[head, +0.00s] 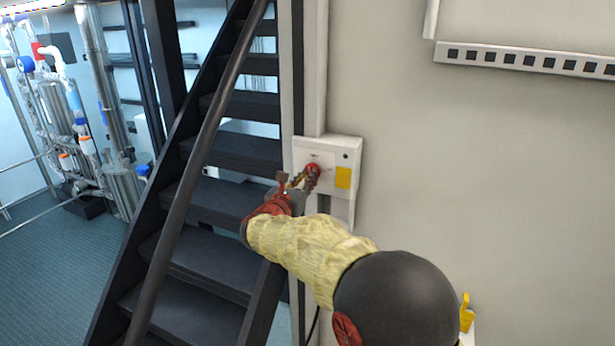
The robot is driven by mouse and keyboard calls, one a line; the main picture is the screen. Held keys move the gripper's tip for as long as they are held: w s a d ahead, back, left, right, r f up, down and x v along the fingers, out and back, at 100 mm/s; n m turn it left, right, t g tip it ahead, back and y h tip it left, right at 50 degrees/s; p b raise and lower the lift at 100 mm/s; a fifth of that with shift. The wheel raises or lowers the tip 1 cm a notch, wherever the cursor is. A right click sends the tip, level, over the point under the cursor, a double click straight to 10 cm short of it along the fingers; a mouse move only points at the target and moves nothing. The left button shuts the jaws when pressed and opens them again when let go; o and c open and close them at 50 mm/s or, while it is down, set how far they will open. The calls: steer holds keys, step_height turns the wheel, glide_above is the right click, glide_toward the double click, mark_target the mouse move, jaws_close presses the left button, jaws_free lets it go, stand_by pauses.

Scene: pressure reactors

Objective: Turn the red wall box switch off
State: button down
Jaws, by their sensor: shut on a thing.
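The wall box (346,150) is a pale box on the wall to the right of the stairs, with a yellow label on its front. Its red switch (313,168) sits on the front face, left of the label, and is partly covered by my fingers. My gripper (309,177) is at the box front with its fingertips at the red switch, shut on it. My arm comes up from the lower right in a yellow sleeve. The exact angle of the switch is too small to tell.
Dark metal stairs (238,150) with a sloping handrail (196,165) stand close to the left of my gripper. A perforated metal rail (525,60) is on the wall at upper right. Pipes and vessels (60,100) stand far left.

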steer(key=c, duration=1.8)
jaws_free()
steer(key=shift+o, duration=0.2)
steer(key=v, duration=1.2)
